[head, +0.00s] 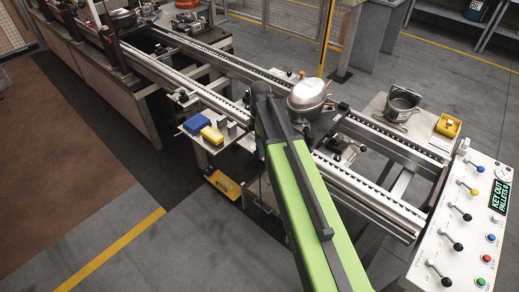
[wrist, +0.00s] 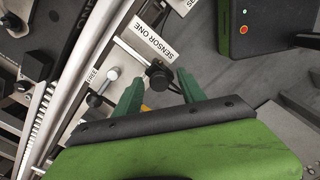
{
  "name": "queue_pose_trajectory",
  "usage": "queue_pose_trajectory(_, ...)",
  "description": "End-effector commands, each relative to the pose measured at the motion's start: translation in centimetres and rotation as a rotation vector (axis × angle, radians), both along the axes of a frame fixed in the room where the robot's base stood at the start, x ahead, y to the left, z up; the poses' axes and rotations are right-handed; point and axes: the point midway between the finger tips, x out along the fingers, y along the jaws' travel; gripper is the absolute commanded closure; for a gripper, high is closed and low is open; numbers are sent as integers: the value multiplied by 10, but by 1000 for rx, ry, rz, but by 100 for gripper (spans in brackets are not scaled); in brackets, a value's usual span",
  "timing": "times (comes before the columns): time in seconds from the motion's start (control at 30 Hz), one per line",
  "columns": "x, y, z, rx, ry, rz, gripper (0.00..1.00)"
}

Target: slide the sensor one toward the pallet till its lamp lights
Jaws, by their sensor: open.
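In the wrist view, a white plate lettered SENSOR ONE (wrist: 153,40) lies beside the rail. A round black knob or sensor body (wrist: 160,76) sits just below it. My gripper (wrist: 160,84) is open, with one green finger on each side of this black part; contact cannot be told. In the head view, a silver compressor (head: 308,94) sits on a dark pallet (head: 326,124) on the conveyor. My arm hides the gripper and sensor there. I cannot make out the sensor's lamp.
The conveyor rail (wrist: 47,100) runs close on the left in the wrist view. In the head view, a control panel (head: 452,225) with levers and buttons reads KEY OUT, PALLETS 0. Blue (head: 197,123) and yellow (head: 212,135) items lie on a side shelf. The floor at left is clear.

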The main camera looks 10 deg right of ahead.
Motion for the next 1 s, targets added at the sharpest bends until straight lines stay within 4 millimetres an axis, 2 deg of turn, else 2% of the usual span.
queue_pose_trajectory(0.17,0,0,2,0,0,0,54)
queue_pose_trajectory(0.5,0,-1,2,0,1,-1,98)
queue_pose_trajectory(0.53,0,-1,2,0,1,-1,100)
queue_pose_trajectory(1.0,-1,-2,1,-1,2,-2,100)
